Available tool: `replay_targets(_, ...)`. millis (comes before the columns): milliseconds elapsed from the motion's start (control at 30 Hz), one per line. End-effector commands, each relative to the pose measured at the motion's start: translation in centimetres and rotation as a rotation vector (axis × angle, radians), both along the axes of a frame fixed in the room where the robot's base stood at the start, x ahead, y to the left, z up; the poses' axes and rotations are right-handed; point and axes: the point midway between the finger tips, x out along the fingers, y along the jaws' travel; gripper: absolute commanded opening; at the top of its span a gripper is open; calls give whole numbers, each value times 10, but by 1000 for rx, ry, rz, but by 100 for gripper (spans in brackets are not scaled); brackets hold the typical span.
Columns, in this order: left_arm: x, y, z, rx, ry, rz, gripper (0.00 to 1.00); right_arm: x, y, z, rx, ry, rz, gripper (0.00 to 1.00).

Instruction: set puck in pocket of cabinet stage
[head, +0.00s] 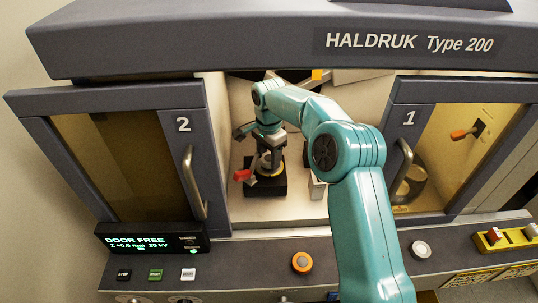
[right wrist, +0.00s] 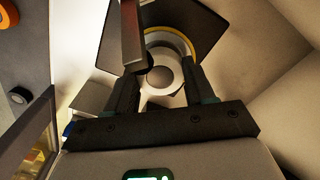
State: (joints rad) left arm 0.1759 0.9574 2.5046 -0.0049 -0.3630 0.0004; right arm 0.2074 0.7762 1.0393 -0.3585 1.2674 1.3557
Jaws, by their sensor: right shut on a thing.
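My right gripper (right wrist: 160,82) reaches down inside the open cabinet and is shut on the puck (right wrist: 160,74), a round grey piece with a paler ring. In the head view the right gripper (head: 268,158) is above the dark stage (head: 279,186). The stage (right wrist: 190,20) also shows beyond the fingers in the right wrist view, with a yellow arc (right wrist: 178,35) around its pocket. The puck lines up roughly with that arc; I cannot tell whether it rests in the pocket or is just above it. My left gripper is not in view.
A lever with a red end (head: 242,175) stands at the stage's left and reaches close to the fingers. Cabinet doors 2 (head: 135,155) and 1 (head: 450,140) flank the opening. A pale block (head: 317,187) stands right of the stage. The control panel (head: 235,262) runs along the front.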

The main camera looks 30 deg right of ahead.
Motion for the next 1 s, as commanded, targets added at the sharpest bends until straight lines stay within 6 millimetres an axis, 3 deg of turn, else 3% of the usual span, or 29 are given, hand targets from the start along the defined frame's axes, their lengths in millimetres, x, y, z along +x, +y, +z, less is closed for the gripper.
replay_targets(1000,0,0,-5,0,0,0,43,2,-1,-10,1,3,0,0)
